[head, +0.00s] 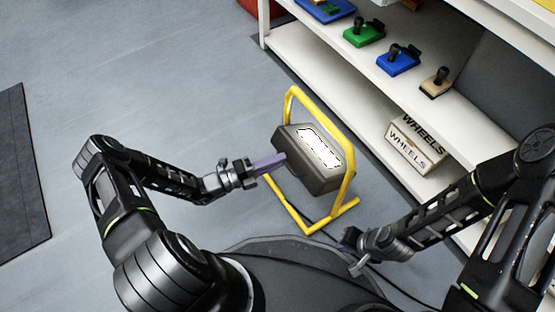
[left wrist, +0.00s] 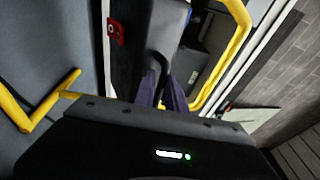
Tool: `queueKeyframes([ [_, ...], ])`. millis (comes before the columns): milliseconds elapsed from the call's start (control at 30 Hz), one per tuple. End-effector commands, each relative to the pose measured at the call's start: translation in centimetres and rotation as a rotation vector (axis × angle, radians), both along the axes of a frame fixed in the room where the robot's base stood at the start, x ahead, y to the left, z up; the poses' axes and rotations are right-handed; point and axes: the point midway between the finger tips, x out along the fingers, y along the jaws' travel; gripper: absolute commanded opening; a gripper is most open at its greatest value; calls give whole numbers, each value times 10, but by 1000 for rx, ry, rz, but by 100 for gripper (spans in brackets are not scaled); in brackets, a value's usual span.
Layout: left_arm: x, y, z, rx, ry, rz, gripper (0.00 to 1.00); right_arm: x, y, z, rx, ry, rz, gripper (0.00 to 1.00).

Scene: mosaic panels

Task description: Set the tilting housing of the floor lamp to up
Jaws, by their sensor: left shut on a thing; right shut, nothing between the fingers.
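The floor lamp stands on the floor in the head view, with a yellow tube frame (head: 350,185) and a dark grey tilting housing (head: 318,178). The housing's bright lit panel (head: 320,148) faces upward. My left gripper (head: 280,160) is at the housing's left side, its purple fingers shut on a part of it. In the left wrist view, the fingers (left wrist: 170,92) close around a dark handle (left wrist: 160,62) on the housing. The gripped part is mostly hidden in the head view. My right gripper (head: 352,250) is shut and empty, near the lamp's base.
A white shelf unit (head: 310,52) stands behind and right of the lamp. It holds blue, green (head: 363,35) and tan blocks with black knobs, and a box marked WHEELS (head: 415,148). A dark mat (head: 20,180) lies far left. The floor left of the lamp is clear.

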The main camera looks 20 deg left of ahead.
Motion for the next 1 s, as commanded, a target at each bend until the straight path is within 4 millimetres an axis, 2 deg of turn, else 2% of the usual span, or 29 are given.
queueKeyframes([
  [33, -6, 6, -20, 33, 39, 5, 18, 0, 0, -2, 0, 0, 0, 0],
  [467, -8, 10, -18, 34, 38, 7, 20, 0, 0, 0, 0, 0, 0, 0],
  [833, -41, 52, -16, 28, 27, 10, 20, -2, 0, 13, -2, 3, 3, 0],
  [1000, -51, 63, -14, 21, 19, 7, 20, -3, 0, 16, -1, 4, 3, 0],
])
